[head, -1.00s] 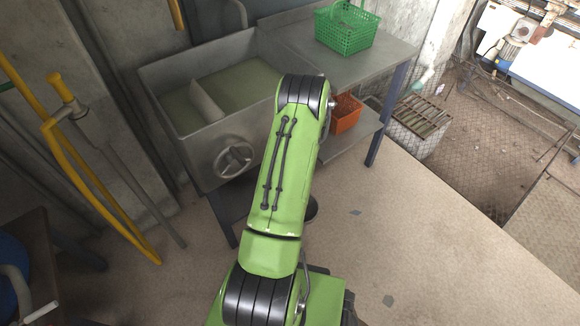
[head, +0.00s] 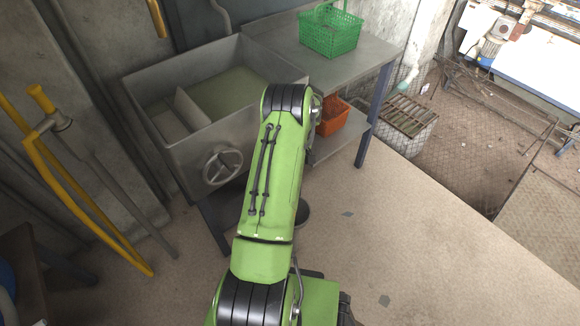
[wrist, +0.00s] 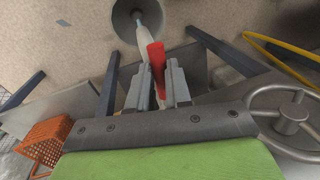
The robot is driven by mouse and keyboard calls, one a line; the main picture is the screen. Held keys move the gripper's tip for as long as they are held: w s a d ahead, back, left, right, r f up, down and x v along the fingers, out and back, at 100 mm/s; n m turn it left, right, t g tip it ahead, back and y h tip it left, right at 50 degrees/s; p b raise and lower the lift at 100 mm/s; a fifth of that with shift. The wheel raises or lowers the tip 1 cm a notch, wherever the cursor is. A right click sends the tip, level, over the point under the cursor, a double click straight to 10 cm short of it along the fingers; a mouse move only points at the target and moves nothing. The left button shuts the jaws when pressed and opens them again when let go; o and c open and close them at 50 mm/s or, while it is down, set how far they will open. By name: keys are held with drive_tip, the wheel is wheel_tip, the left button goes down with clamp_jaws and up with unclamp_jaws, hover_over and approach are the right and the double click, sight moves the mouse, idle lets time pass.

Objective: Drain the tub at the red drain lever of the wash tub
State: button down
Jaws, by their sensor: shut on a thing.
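The wash tub (head: 185,155) is a grey metal basin with a divider and greenish water in it. In the wrist view, the red drain lever (wrist: 156,56) stands between the fingers of my gripper (wrist: 159,78), which is shut on it. A pale spout or stream, I cannot tell which, lies beside the lever and points at a round grey vessel or drain (wrist: 128,25) on the floor. In the head view, my green arm hides the lever and my gripper.
A handwheel (head: 222,166) sticks out from the tub's front. A green basket (head: 331,37) stands on the side bench (head: 365,62), and an orange basket (head: 334,118) on its lower shelf. Yellow rails (head: 85,195) stand at left.

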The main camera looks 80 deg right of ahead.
drive_tip(key=c, duration=1.1)
unclamp_jaws()
drive_tip(key=shift+o, duration=0.2)
wheel_tip(320, 180, up, 15)
drive_tip(key=s+d+p, duration=0.2)
drive_tip(key=p, duration=0.2)
drive_tip(key=shift+r+p, duration=0.2)
drive_tip(key=shift+p, duration=0.2)
drive_tip(key=shift+d, duration=0.1)
